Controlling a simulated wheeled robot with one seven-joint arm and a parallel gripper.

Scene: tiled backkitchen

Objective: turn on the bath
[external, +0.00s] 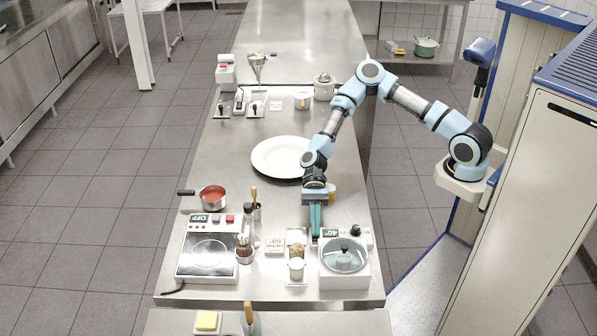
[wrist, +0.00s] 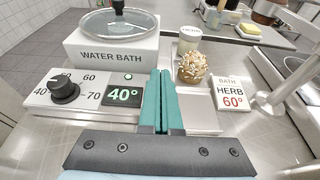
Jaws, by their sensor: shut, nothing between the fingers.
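The water bath (external: 345,281) is a white box with a glass lid at the front right of the steel counter; it also shows in the wrist view (wrist: 112,52). Its panel has a black knob (wrist: 64,90) beside marks from 40 to 70, a display (wrist: 123,94) reading 40° in green, and a small round green button or light (wrist: 128,76). My gripper (external: 315,234) points down beside the panel's left end in the external view. Its teal fingers (wrist: 166,75) are shut and empty, just right of the display in the wrist view.
A card (wrist: 230,102) reads BATH HERB 60°. A hotplate (external: 207,255) showing OFF, a red-filled pan (external: 213,197) and a large white plate (external: 270,158) share the counter.

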